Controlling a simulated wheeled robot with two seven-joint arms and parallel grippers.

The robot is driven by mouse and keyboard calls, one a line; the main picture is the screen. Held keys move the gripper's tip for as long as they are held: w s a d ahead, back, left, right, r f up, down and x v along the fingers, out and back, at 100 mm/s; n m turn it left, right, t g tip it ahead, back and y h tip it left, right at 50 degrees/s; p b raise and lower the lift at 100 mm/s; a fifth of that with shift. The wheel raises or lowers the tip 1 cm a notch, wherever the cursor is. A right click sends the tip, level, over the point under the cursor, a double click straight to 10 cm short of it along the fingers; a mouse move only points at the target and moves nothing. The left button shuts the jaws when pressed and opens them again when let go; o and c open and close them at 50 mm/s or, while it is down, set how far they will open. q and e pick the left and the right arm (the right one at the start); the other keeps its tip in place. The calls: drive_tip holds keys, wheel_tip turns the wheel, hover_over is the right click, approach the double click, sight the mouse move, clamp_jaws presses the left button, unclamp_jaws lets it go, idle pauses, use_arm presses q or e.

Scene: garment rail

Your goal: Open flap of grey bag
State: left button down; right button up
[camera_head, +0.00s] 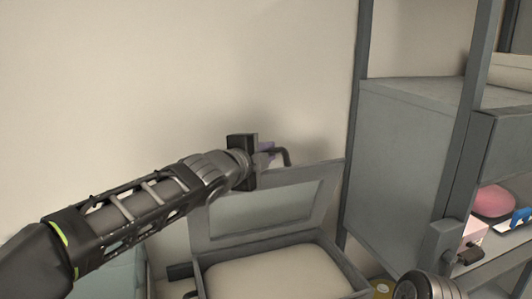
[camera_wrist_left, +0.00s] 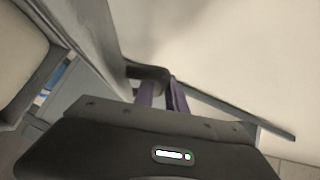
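The grey bag (camera_head: 207,283) stands open at the bottom centre of the head view, with a pale interior. Its flap (camera_head: 228,241) is raised and tilted back near the wall, with a paler panel in its middle. A dark curved handle (camera_head: 287,156) sits at the flap's top edge; it also shows in the left wrist view (camera_wrist_left: 148,72). My left gripper (camera_head: 267,148) is at this handle. Its purple fingers (camera_wrist_left: 163,94) are close together around the handle, partly hidden by the gripper body.
A grey shelf unit (camera_head: 404,165) stands close to the right of the flap. A pink rounded object (camera_head: 492,202) and a blue item (camera_head: 521,217) are on its lower shelf. The plain wall (camera_head: 180,80) is behind, with free room above the flap.

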use_arm(q)
drive_tip(key=c, duration=1.6)
unclamp_jaws()
drive_tip(key=shift+f, duration=0.1)
drive_tip(key=shift+c, duration=0.2)
drive_tip(key=v, duration=0.7)
drive_tip(key=shift+s+a, duration=0.25)
drive_tip(key=shift+o, duration=0.2)
